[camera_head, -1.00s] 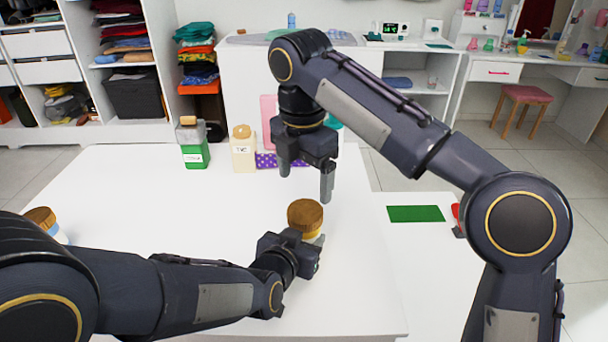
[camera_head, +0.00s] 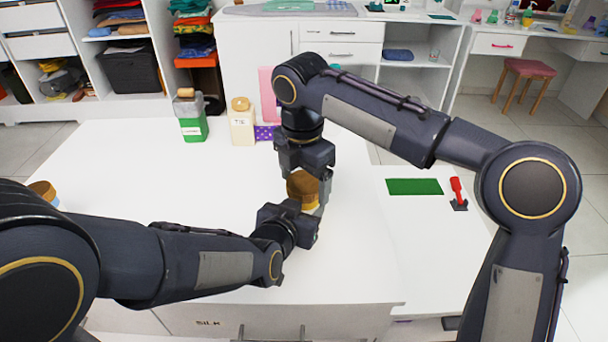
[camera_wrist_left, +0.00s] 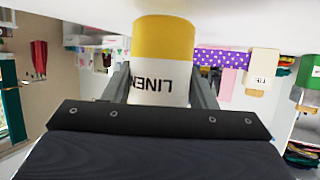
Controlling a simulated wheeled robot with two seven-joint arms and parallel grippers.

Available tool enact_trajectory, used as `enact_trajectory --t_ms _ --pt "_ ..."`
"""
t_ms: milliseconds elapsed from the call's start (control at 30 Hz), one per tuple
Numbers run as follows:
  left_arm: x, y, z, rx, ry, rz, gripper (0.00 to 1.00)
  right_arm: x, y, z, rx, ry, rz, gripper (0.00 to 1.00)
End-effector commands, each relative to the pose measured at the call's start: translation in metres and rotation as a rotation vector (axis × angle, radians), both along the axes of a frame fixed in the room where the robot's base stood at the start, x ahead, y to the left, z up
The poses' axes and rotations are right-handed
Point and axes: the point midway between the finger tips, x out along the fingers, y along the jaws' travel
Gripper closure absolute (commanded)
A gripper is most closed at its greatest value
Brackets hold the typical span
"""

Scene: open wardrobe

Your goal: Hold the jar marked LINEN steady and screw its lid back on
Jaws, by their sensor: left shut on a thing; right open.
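The jar marked LINEN (camera_head: 311,209) stands upright on the white table with a brown lid (camera_head: 302,188) on top. Whether the lid is threaded on cannot be told. My left gripper (camera_head: 306,226) is shut on the jar from the near side. In the left wrist view the jar (camera_wrist_left: 162,92) appears upside down, with a yellow band and white label between the fingers; its lid is hidden there. My right gripper (camera_head: 305,178) is open above the jar, pointing down, its fingers on either side of the lid. Contact with the lid cannot be told.
A green jar (camera_head: 193,125) and a cream jar (camera_head: 242,128) stand at the back, near a purple dotted item (camera_head: 265,132). Another brown-lidded jar (camera_head: 42,190) is partly hidden behind my left arm. The table's middle left is clear.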

Motion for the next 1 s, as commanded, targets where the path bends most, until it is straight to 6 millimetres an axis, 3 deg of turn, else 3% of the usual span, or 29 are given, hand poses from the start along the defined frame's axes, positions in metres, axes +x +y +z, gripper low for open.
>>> enact_trajectory --t_ms 33,400,533,800,1000 --pt "0.0002 -0.0001 0.0006 0.000 -0.001 0.000 1.00 0.0000 0.0000 0.0001 0.000 0.000 0.000 0.17" --pt "0.0001 -0.0002 0.0005 0.000 -0.001 0.000 1.00 0.0001 -0.0001 0.0004 0.000 0.000 0.000 0.64" --pt "0.0001 -0.0002 0.0005 0.000 -0.001 0.000 1.00 0.0000 -0.0001 0.0007 0.002 -0.004 -0.078 0.64" --pt "0.0001 -0.0002 0.0005 0.000 -0.001 0.000 1.00 -0.0004 0.0002 0.0006 0.024 -0.012 -0.534 0.64" --pt "0.0001 -0.0002 0.0004 0.000 -0.001 0.000 1.00 0.0001 -0.0002 0.0001 0.028 -0.012 -0.595 0.64"
